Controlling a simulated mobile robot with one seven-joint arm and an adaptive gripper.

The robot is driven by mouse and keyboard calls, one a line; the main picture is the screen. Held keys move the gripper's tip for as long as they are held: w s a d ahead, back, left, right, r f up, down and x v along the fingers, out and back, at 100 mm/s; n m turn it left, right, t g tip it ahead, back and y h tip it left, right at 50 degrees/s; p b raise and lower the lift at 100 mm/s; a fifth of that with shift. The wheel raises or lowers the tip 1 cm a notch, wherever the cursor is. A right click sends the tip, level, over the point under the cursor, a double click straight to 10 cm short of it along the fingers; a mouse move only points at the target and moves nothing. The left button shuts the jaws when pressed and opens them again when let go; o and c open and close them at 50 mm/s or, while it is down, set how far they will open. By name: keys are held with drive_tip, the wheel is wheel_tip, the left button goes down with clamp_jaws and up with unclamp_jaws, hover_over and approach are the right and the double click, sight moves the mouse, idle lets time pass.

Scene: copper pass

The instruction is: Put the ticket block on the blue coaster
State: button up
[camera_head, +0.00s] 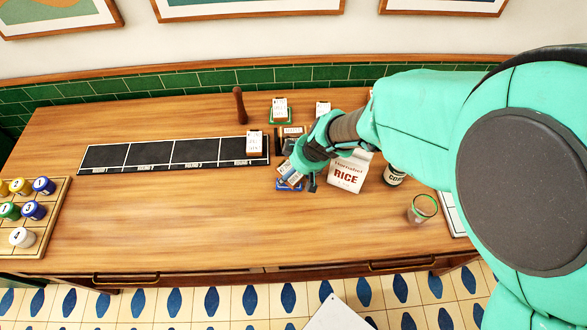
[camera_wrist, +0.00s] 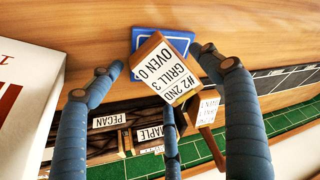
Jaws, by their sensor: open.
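The ticket block (camera_wrist: 168,70), a wooden block with a white face reading "#2 2ND GRILL 3 OVEN 0", sits tilted over the blue coaster (camera_wrist: 144,40) in the wrist view. In the head view the block (camera_head: 292,177) is at the blue coaster (camera_head: 288,187), left of the rice bag. I cannot tell whether the block rests fully on the coaster. My gripper (camera_wrist: 163,76) is open, its blue fingers spread on both sides of the block with gaps visible. In the head view my gripper (camera_head: 297,174) partly hides the block.
A rice bag (camera_head: 347,173), a can (camera_head: 394,175) and a glass (camera_head: 422,208) stand to the right. A black strip (camera_head: 150,156) bears another ticket block (camera_head: 254,141). PECAN (camera_wrist: 108,121) and MAPLE (camera_wrist: 149,133) labels are close behind.

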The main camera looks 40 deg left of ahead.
drive_tip(key=shift+r, duration=0.15)
drive_tip(key=shift+r, duration=0.15)
drive_tip(key=p+v, duration=0.2)
drive_tip(key=v, duration=0.9)
drive_tip(key=shift+d+r, duration=0.15)
drive_tip(key=shift+r, duration=0.2)
